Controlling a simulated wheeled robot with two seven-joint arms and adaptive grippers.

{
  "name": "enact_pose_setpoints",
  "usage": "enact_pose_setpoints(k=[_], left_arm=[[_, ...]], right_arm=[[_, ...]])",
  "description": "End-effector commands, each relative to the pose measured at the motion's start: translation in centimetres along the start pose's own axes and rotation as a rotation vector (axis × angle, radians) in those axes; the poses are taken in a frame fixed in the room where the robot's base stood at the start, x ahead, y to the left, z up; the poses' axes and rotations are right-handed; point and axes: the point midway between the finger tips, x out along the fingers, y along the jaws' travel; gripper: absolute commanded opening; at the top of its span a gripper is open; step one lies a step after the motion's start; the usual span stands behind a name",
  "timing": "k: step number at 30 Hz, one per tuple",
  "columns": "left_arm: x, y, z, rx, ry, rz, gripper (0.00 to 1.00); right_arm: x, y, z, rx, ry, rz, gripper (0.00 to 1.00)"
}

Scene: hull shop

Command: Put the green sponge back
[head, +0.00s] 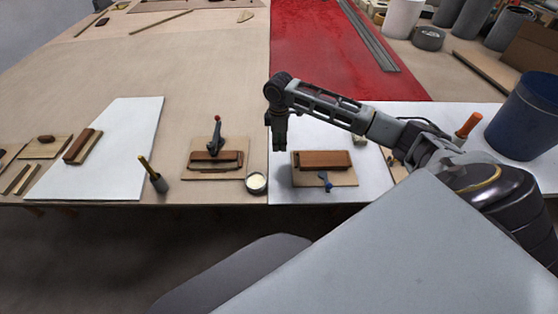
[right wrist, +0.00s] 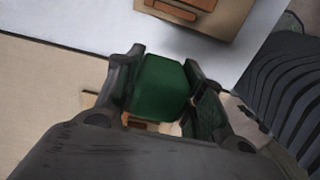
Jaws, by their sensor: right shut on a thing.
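The green sponge (right wrist: 158,86) is a dark green block between the two fingers of my right gripper (right wrist: 163,95) in the right wrist view. The fingers are shut on its two sides. In the head view my right gripper (head: 279,138) points down above the left edge of the white sheet, near the tan table. The sponge cannot be made out there. My left gripper is not in view.
Right of the gripper, a brown block lies on a tan board (head: 345,181), with a small blue clamp in front. Left is another board (head: 196,171) with a clamp and block. A pale-filled tin (head: 256,183) stands at the front edge. A blue bin (head: 526,115) stands far right.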

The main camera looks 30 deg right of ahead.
Motion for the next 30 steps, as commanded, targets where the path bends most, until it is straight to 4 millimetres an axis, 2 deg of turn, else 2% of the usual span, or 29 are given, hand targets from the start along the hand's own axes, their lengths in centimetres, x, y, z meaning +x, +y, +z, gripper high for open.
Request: enact_pose_setpoints(k=[12, 26, 30], left_arm=[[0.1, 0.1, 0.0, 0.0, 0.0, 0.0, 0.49], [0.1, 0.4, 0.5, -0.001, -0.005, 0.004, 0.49], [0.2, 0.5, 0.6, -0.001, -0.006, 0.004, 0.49]], right_arm=[[5.1, -0.1, 0.0, -0.001, -0.001, -0.001, 0.19], [5.7, -0.1, -0.1, -0.001, 0.001, 0.0, 0.19], [6.8, -0.1, -0.1, -0.001, 0.0, -0.001, 0.19]])
